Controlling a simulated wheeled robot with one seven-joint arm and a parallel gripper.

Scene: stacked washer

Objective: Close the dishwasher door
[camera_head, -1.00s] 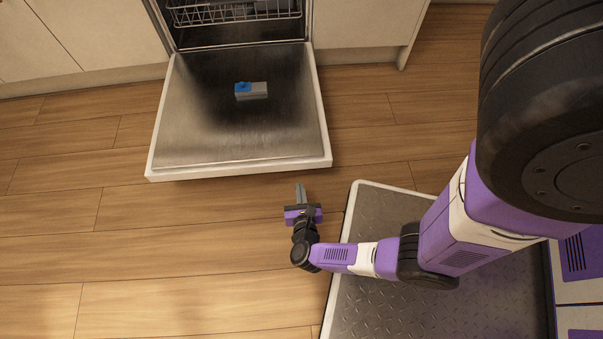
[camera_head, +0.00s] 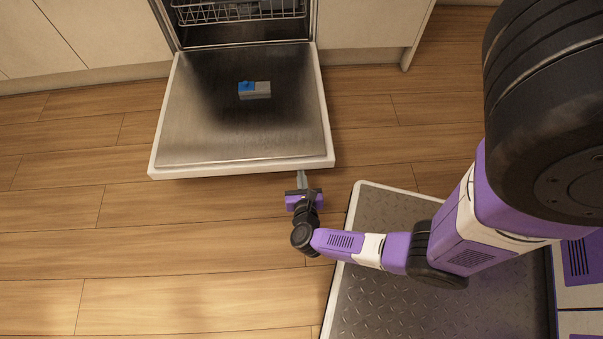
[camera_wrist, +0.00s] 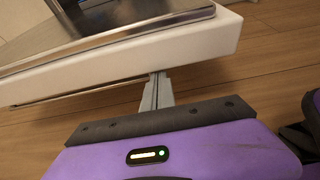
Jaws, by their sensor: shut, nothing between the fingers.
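The dishwasher door (camera_head: 200,110) hangs open, lowered to about flat, with its inner metal face up. Its white outer edge (camera_wrist: 180,45) crosses the upper part of the wrist view. My gripper (camera_head: 301,177) is shut and empty, at the door's free edge near its right corner. In the wrist view my gripper's fingers (camera_wrist: 157,88) point at the door edge, and their tips reach under it or against it. I cannot tell whether they touch.
A wire rack (camera_head: 240,10) shows inside the dishwasher. A small blue and grey dispenser (camera_head: 255,90) sits on the door's inner face. Pale cabinets (camera_head: 85,40) stand on both sides. The wooden floor (camera_head: 130,240) in front is clear.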

